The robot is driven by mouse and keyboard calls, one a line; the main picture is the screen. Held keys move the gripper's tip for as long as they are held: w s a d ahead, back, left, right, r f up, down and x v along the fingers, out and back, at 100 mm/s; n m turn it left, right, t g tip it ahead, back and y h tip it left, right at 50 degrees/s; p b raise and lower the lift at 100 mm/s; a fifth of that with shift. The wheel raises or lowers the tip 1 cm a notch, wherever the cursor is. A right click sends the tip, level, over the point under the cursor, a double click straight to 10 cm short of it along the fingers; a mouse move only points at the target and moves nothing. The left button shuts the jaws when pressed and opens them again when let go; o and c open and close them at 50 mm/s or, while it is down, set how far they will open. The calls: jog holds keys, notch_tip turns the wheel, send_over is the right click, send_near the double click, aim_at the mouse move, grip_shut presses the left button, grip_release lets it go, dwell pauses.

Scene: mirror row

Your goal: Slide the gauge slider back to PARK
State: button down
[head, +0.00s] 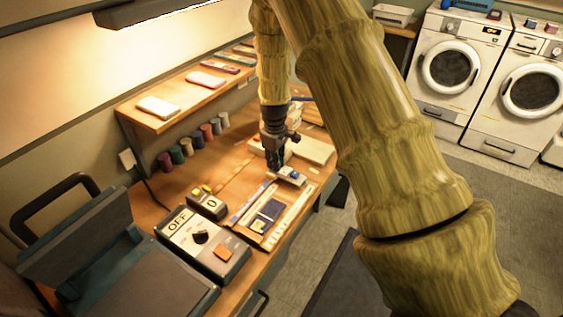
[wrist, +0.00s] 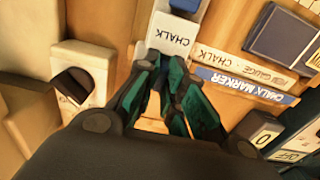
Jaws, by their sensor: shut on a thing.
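My gripper (head: 274,165) is low over the bench. In the wrist view its fingertips (wrist: 170,62) are close together at the near end of a white block marked CHALK (wrist: 174,35), and they are shut on it. The block has a blue-grey part at its far end and also shows in the head view (head: 291,176), lying just right of the fingers. The fingers cover part of its near end. Strips marked CHALK MARKER (wrist: 245,86) and with gauge and chalk lettering (wrist: 250,66) lie beside it. I cannot read a PARK mark or tell for certain which part is the gauge slider.
A control box marked OFF (head: 222,250) with a knob and an orange button stands nearer on the bench. A small box showing 0 (head: 208,207) is beside it. Several spools line the wall.

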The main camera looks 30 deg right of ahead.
jog(key=shift+w+d+r, duration=0.15)
jog(key=shift+d, duration=0.1)
jog(key=c, duration=1.7)
grip_release()
jog(key=shift+o, duration=0.9)
jog(key=shift+d, duration=0.15)
jog(key=shift+a, duration=0.2)
notch_tip(320, 180, up, 12)
jog(key=shift+d, duration=0.1)
